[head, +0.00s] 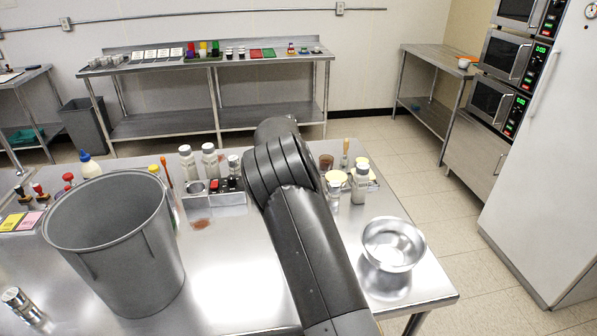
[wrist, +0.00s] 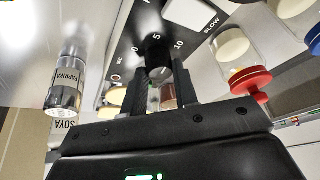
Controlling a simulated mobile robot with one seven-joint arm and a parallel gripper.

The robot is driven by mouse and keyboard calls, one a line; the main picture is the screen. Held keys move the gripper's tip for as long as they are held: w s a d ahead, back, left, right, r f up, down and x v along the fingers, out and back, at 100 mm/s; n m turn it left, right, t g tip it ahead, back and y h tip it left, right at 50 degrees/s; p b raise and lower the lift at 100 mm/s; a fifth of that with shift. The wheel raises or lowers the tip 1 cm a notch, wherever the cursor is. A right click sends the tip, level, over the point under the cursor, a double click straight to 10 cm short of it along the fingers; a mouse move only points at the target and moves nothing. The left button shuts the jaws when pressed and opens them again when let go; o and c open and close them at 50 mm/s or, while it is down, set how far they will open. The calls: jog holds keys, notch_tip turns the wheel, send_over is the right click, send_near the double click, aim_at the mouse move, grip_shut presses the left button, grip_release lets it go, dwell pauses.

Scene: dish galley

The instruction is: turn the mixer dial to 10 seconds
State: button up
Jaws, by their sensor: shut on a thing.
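The mixer's dark control panel (wrist: 128,48) shows in the wrist view with the printed marks 0, 5 and 10 and the word SLOW. The black dial (wrist: 157,54) stands below the 5 mark. My gripper (wrist: 161,78) has its two dark fingers shut on the dial, one on each side. The dial's pointer cannot be made out, so its setting is unclear. In the head view my arm runs across the table and hides the gripper and dial. A small box with red and black controls (head: 226,185) shows left of the arm.
Seasoning jars stand close by, including a paprika jar (wrist: 66,85) and a red-lidded jar (wrist: 250,82). A large grey bin (head: 118,245) stands on the table at left. A steel bowl (head: 393,244) sits at right. The front middle table is clear.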

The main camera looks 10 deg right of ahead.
jog(key=m+g+h, duration=0.1)
jog(key=m, duration=0.2)
jog(key=shift+w+a+m, duration=0.1)
jog(key=shift+m, duration=0.3)
jog(key=shift+w+m+g+h, duration=0.15)
jog(key=shift+m+g, duration=0.25)
jog(key=shift+m, duration=0.6)
jog(key=shift+s+m+g+h, duration=0.15)
jog(key=shift+m+g, duration=0.25)
jog(key=shift+m, duration=0.6)
jog(key=shift+w+a, duration=0.1)
jog(key=o, duration=1)
jog(key=w+v, duration=0.1)
jog(key=v, duration=0.9)
jog(key=shift+s+r, duration=0.35)
jog(key=shift+s, duration=0.1)
jog(key=shift+a, duration=0.15)
